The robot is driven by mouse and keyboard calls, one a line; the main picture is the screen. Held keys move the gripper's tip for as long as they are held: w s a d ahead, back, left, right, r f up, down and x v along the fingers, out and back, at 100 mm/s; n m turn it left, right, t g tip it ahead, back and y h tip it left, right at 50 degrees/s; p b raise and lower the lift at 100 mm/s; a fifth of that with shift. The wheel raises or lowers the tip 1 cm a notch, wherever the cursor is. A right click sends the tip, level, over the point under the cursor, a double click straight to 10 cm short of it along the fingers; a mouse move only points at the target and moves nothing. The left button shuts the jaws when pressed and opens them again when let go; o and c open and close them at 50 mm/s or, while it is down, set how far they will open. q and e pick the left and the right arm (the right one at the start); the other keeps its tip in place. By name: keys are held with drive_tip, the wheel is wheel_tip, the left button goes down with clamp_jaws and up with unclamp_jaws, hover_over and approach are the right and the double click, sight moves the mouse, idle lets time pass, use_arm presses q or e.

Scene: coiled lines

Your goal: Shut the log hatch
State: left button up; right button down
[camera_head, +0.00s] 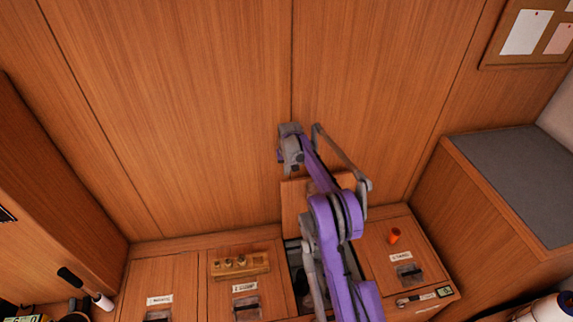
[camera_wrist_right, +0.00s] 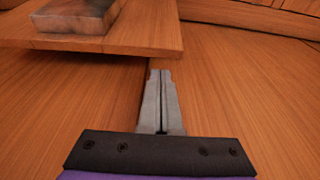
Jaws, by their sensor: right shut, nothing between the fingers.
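One hatch in the low wooden counter stands open, with its wooden lid (camera_head: 293,207) raised against the back wall and a dark opening (camera_head: 294,256) below it. My right arm covers much of the lid and opening, and I cannot read this hatch's label. My right gripper (camera_head: 290,150) is up at the lid's top edge, shut and empty. In the right wrist view its shut fingers (camera_wrist_right: 161,100) are beside the edge of the lid (camera_wrist_right: 150,35), which carries a grey metal pull plate (camera_wrist_right: 76,14). I cannot tell whether they touch. My left gripper is out of view.
Closed, labelled hatches lie on both sides. A wooden rack (camera_head: 240,264) with small brass-coloured pieces sits on the left one, and an orange cup (camera_head: 394,236) on the right one. A grey-topped box seat (camera_head: 515,170) stands right. The wall above is clear.

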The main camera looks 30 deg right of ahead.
drive_tip(key=shift+x, duration=1.6)
